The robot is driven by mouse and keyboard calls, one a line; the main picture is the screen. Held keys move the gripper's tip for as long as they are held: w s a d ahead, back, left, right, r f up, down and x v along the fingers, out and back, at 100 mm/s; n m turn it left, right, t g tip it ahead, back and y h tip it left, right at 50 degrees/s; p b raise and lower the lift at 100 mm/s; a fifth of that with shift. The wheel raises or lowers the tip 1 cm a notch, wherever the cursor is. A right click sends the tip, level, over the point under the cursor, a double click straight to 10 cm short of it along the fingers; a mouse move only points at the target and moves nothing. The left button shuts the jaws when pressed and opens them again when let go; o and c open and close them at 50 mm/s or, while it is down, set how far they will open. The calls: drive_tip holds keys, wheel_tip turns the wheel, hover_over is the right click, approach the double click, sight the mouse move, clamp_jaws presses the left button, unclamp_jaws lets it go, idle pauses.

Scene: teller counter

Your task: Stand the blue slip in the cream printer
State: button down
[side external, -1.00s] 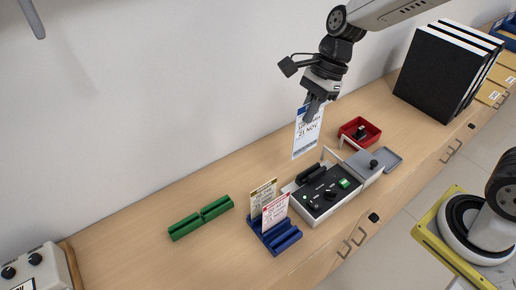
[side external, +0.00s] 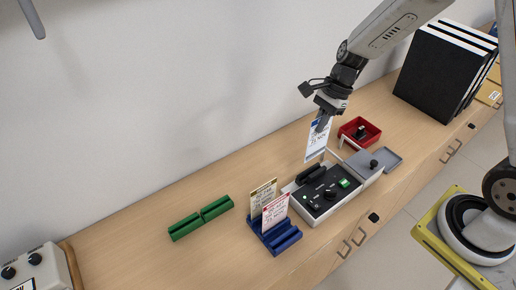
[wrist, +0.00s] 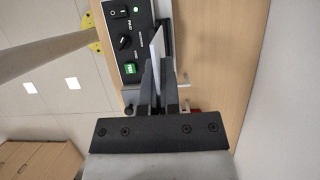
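The blue slip (side external: 317,143), white with a blue header and print, hangs upright from my gripper (side external: 322,122). My gripper is shut on its upper end. In the wrist view, the slip (wrist: 157,48) shows nearly edge-on between the fingertips (wrist: 158,77). The cream printer (side external: 326,197) has a pale casing, a black top panel with knobs and a green switch, and a raised black block at its back left. The printer panel also shows in the wrist view (wrist: 126,45). In the side view the slip is above the printer's back edge, apparently clear of it.
A blue rack (side external: 283,240) holding a yellow-headed and a red-headed slip stands left of the printer. A green slotted holder (side external: 201,218) lies farther left. A red tray (side external: 366,138) and a grey lid or tray (side external: 388,158) are on the right, with black binders (side external: 440,75) beyond.

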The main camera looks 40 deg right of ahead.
sight(315, 149)
drive_tip(key=shift+f, duration=0.8)
drive_tip(key=shift+f, duration=0.2)
drive_tip(key=shift+f, duration=1.75)
drive_tip(key=shift+f, duration=1.95)
drive_tip(key=c, duration=0.8)
unclamp_jaws()
drive_tip(key=shift+o, duration=0.2)
drive_tip(key=shift+r, duration=0.15)
wheel_tip(315, 149, up, 7)
